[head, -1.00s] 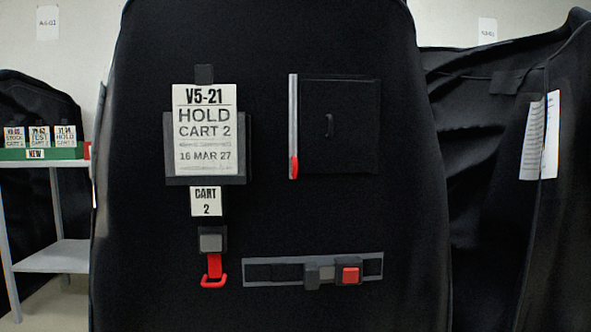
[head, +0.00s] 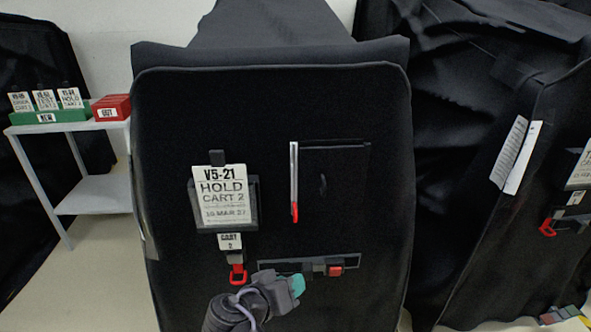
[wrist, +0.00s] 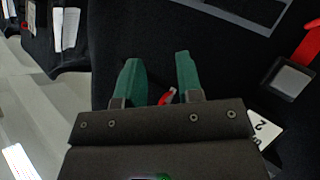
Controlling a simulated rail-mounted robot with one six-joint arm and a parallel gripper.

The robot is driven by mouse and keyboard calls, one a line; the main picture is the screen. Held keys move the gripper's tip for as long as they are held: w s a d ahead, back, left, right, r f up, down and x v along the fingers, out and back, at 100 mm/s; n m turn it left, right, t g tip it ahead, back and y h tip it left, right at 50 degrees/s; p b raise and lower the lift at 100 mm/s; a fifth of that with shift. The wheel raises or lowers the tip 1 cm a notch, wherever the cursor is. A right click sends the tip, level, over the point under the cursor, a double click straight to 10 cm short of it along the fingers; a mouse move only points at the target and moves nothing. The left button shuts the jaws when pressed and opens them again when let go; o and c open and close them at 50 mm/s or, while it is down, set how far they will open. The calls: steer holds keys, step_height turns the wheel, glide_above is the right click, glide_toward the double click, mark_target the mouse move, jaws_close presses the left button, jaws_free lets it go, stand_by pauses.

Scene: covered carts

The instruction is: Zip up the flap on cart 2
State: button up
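Cart 2 wears a black cover (head: 180,110) with tag "V5-21 HOLD CART 2" (head: 222,195) and a "CART 2" card (head: 230,242). Right of the tag is a square black flap (head: 345,170). A silver zip (head: 294,165) runs down its left edge, with a red pull (head: 295,212) at the bottom. My gripper (head: 296,284) is in front of the cover, below the pull and near the grey strip. In the wrist view, which looks upside down, my gripper (wrist: 157,60) has its green fingers apart and empty. A red and silver piece (wrist: 167,97), apparently the zip pull, shows between them, partly hidden.
A red loop (head: 237,274) hangs left of my gripper. A grey strip with a buckle (head: 320,267) lies just above it. A shelf (head: 100,195) with a green box (head: 50,126) and red box (head: 112,108) stands left. Another covered cart (head: 440,150) stands right.

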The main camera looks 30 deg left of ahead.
mark_target(295, 217)
steer(key=a+r+m+t+y+b, duration=0.15)
steer(key=a+r+m+t, duration=0.3)
steer(key=r, duration=0.45)
steer(key=shift+m+t+y, duration=0.25)
steer(key=shift+m+y, duration=0.2)
steer(key=w, duration=1)
steer(key=shift+w+a+f, duration=0.2)
steer(key=shift+w+a, duration=0.05)
steer(key=shift+a, duration=0.1)
jaws_close()
